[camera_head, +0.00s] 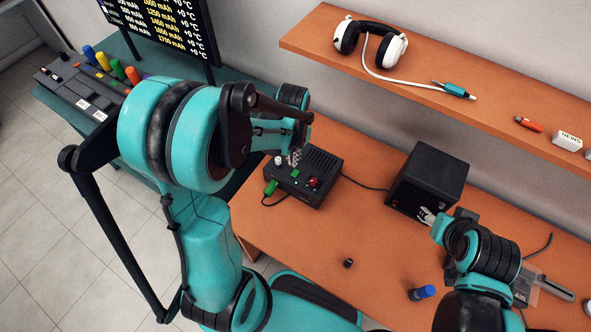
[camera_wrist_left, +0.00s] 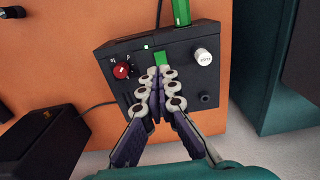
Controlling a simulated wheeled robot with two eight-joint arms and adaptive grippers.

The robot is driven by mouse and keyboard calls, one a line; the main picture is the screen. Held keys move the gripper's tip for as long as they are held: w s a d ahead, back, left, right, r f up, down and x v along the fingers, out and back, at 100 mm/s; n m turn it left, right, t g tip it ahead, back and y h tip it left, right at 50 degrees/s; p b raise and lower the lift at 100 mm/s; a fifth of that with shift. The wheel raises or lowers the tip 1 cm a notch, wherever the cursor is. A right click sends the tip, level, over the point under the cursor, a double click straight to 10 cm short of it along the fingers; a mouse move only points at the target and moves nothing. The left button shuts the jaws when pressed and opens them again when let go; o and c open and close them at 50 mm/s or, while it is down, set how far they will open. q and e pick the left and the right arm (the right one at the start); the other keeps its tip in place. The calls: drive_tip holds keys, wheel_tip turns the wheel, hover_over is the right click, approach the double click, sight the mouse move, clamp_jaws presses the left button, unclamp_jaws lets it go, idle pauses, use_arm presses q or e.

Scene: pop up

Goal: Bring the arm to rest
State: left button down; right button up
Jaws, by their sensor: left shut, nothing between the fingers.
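My left arm comes in from the left in the head view, raised and bent. Its gripper (camera_head: 295,157) is at the black control box (camera_head: 319,170), partly hidden by the wrist. In the left wrist view the left gripper (camera_wrist_left: 160,70) is shut and empty, its fingertips together over the box face (camera_wrist_left: 195,78), close to a small green part (camera_wrist_left: 161,58). Whether they touch it cannot be told. My right gripper (camera_head: 428,215) is in front of a dark box (camera_head: 430,180) at the right; its fingers are too small to read.
The box has a red knob (camera_wrist_left: 122,71), a white knob (camera_wrist_left: 203,57) and a green piece (camera_wrist_left: 181,12). A blue-capped item (camera_head: 422,293) and a small black knob (camera_head: 348,263) are on the orange table (camera_head: 300,250). A shelf (camera_head: 480,110) holds headphones (camera_head: 370,42).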

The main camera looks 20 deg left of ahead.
idle(0.5)
use_arm(q)
drive_tip(key=s+d+r+n+t+b, duration=0.1)
drive_tip(key=s+d+r+t+b, duration=0.1)
drive_tip(key=s+d+r+t, duration=0.2)
drive_tip(key=shift+s+r+n+t+b, duration=0.3)
drive_tip(key=shift+s+r+t, duration=1.3)
drive_tip(key=shift+s+r, duration=1.65)
drive_tip(key=shift+w+a+r, duration=0.1)
drive_tip(key=shift+w+r, duration=0.25)
drive_tip(key=shift+w, duration=0.1)
